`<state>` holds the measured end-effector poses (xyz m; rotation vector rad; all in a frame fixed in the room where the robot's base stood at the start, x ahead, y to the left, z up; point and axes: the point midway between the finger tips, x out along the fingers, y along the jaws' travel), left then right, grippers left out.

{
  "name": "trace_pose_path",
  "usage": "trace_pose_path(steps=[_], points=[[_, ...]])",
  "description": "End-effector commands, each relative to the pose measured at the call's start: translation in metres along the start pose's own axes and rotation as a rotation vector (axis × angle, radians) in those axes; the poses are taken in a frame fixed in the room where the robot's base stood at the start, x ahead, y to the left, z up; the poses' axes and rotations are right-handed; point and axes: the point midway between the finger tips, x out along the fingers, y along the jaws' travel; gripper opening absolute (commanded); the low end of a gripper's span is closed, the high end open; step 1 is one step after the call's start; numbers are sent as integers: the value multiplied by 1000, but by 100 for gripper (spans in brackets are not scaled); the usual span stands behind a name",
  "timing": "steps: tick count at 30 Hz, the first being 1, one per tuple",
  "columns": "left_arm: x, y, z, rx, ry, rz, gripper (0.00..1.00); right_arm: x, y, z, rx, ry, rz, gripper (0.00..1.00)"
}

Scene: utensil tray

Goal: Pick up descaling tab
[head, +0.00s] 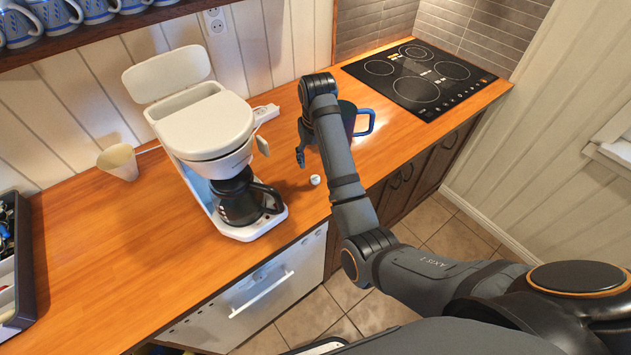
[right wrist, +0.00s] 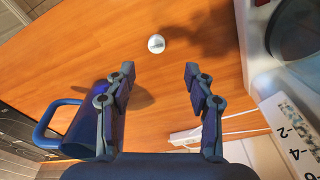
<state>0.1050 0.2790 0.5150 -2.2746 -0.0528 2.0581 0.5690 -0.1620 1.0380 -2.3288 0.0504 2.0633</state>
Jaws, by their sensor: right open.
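The descaling tab (head: 315,180) is a small white round piece on the wooden counter, right of the coffee maker's base. It also shows in the right wrist view (right wrist: 156,43), beyond the fingertips and roughly in line with the gap between them. My right gripper (head: 301,155) is above the counter, close to the tab and apart from it. In the right wrist view the right gripper (right wrist: 158,72) is open, with nothing between its fingers. My left gripper is not in view.
The white coffee maker (head: 205,130) with its dark carafe (head: 240,200) stands left of the tab. A blue-handled dark pitcher (head: 363,122) stands behind my right arm.

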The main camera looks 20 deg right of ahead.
Motion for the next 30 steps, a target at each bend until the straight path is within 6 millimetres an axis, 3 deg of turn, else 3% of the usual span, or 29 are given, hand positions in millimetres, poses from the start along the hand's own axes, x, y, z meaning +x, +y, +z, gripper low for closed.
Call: trace_pose_path(steps=[1, 3, 7, 12, 21, 28, 30], points=[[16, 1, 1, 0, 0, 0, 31, 16, 0, 1, 0, -1, 0, 54], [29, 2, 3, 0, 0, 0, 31, 28, 0, 1, 0, -1, 1, 54], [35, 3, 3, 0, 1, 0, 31, 44, 1, 1, 0, -1, 1, 54], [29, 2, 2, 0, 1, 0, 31, 47, 2, 0, 0, -1, 2, 54], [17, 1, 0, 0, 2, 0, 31, 92, 7, -2, 1, -1, 1, 54], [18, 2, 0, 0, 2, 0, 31, 96, 6, -2, 1, 0, 0, 54], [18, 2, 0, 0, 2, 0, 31, 95, 6, -2, 1, 0, 0, 47]])
